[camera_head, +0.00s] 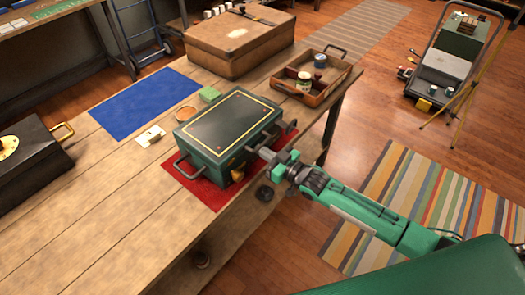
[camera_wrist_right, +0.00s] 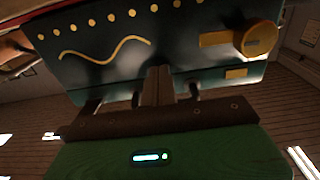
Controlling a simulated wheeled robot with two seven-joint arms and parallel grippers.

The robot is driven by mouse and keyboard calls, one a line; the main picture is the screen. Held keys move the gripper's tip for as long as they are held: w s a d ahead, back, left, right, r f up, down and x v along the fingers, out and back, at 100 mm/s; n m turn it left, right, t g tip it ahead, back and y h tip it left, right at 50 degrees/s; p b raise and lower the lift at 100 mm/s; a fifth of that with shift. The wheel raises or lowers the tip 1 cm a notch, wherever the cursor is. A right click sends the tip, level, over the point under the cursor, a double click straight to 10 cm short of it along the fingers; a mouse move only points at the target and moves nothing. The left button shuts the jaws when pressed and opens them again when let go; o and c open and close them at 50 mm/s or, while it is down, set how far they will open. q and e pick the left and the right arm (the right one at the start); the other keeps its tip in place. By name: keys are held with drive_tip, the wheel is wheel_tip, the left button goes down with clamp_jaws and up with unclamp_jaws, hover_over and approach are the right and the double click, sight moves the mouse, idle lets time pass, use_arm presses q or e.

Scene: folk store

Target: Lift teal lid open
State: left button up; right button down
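The teal box (camera_head: 205,158) stands on a red mat (camera_head: 213,193) on the wooden table. Its dark teal lid (camera_head: 231,118), edged with a thin yellow line, lies flat and looks closed. My right gripper (camera_head: 253,151) reaches in from the right, at the box's near right side. In the right wrist view the gripper's fingers (camera_wrist_right: 160,87) are together in front of the box's decorated face (camera_wrist_right: 110,38). I see nothing between them; contact with the box is unclear. A round gold latch (camera_wrist_right: 258,39) shows on that face. My left gripper is out of view.
A wooden tray (camera_head: 333,76) with jars and a brown case (camera_head: 240,42) stand behind the box. A dark box (camera_head: 28,162) sits far left. The front left tabletop is clear.

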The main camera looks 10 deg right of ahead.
sight(263, 143)
drive_tip(key=shift+r+p, duration=1)
drive_tip(key=shift+r, duration=0.3)
drive_tip(key=shift+r+p, duration=1.05)
drive_tip(key=shift+r, duration=0.25)
drive_tip(key=shift+w+a+r+p, duration=0.1)
drive_tip(key=shift+w+r+p, duration=0.1)
drive_tip(key=shift+r+p, duration=0.95)
drive_tip(key=shift+r, duration=0.25)
